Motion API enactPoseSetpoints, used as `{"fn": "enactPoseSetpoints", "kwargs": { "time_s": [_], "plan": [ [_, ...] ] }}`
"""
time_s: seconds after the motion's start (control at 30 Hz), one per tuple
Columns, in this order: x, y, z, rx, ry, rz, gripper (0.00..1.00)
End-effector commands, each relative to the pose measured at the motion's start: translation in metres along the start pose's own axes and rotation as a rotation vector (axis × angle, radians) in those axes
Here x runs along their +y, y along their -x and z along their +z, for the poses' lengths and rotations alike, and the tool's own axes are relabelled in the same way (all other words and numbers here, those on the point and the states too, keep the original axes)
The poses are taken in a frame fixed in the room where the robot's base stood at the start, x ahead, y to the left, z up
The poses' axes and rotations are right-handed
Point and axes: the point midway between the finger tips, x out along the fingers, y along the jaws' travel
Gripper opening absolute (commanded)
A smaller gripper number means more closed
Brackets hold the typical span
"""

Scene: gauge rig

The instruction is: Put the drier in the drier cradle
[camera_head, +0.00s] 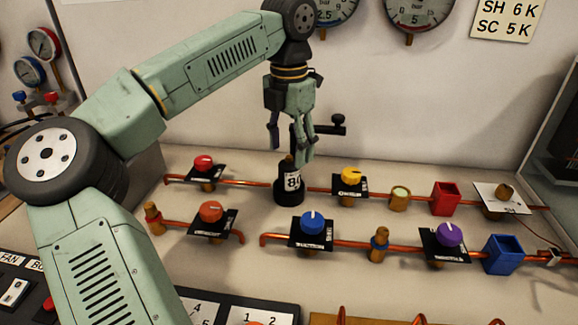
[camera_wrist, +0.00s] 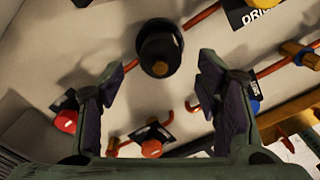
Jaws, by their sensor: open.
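A black upright cylinder with a narrower neck, a brass tip and a white label (camera_head: 289,187) stands on the bench below my gripper; it looks like the drier, though I cannot read that name on it. In the wrist view the black cylinder (camera_wrist: 160,52) shows from above, between and a little beyond my fingertips. My gripper (camera_head: 298,152) is open, pointing down, with its fingers close above or beside the cylinder's top; contact cannot be told. In the wrist view the gripper (camera_wrist: 166,66) has nothing between its pads. I cannot identify the drier cradle for certain.
Copper pipes run on both sides, with red (camera_head: 203,163), orange (camera_head: 210,211), blue (camera_head: 312,223), yellow (camera_head: 351,176) and purple (camera_head: 450,234) knobs. A black bracket (camera_head: 330,126) stands behind my gripper. Red (camera_head: 445,199) and blue (camera_head: 503,254) boxes stand at the right.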

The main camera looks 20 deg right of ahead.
Motion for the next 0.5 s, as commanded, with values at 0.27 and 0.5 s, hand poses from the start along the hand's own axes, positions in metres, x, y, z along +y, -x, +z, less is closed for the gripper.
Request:
{"fn": "enactPoseSetpoints", "kwargs": {
  "time_s": [0.27, 0.5],
  "plan": [
    [0.0, 0.047, 0.001, -0.001, 0.0, 0.001, 0.59],
    [0.0, 0.058, 0.0, 0.0, -0.001, -0.001, 0.59]
  ]
}}
